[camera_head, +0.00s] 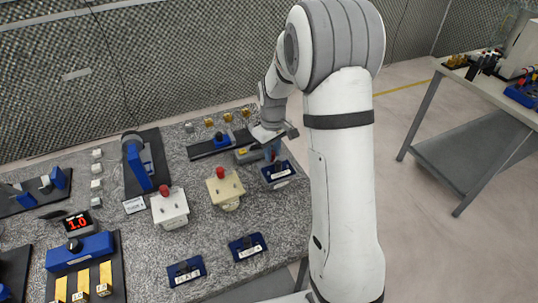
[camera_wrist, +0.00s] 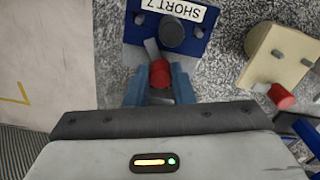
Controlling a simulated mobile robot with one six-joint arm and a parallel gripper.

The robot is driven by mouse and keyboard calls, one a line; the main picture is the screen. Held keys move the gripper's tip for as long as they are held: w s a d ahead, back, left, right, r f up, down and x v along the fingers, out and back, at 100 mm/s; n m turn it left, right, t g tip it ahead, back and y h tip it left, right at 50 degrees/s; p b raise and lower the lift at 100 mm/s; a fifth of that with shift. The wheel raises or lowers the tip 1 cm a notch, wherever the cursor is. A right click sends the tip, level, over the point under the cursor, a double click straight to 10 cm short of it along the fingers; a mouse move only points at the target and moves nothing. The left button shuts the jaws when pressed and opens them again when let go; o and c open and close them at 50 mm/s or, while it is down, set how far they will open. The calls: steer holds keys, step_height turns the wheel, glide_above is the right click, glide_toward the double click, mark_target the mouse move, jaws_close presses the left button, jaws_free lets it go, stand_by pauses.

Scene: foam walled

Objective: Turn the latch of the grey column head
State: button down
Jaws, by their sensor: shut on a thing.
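In the wrist view, a red latch knob (camera_wrist: 160,73) sits between the blue fingers of my gripper (camera_wrist: 159,88), which is shut on it. A short grey piece (camera_wrist: 152,47) shows just beyond the knob. The grey column head itself is mostly hidden by my gripper, so I cannot tell the latch's exact angle.
A blue block labelled SHORT (camera_head: 278,173) stands close by, with a dark round top in the wrist view (camera_wrist: 172,33). A cream unit with a red knob (camera_head: 225,188) and a white one (camera_head: 170,208) stand to the left. Two more blue blocks (camera_head: 187,270) (camera_head: 247,246) stand in front.

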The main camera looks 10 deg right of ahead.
steer(key=n+b, duration=0.2)
steer(key=n, duration=0.4)
steer(key=shift+n, duration=0.3)
steer(key=n+b, duration=0.1)
steer(key=n, duration=0.3)
steer(key=shift+n, duration=0.4)
steer(key=shift+f, duration=0.1)
steer(key=c, duration=1.3)
jaws_free()
steer(key=shift+a, duration=0.1)
steer(key=shift+c, duration=0.2)
steer(key=shift+o, duration=0.4)
steer(key=shift+r, duration=0.25)
step_height(320, 180, up, 8)
steer(key=shift+f+b, duration=0.25)
steer(key=shift+b, duration=0.3)
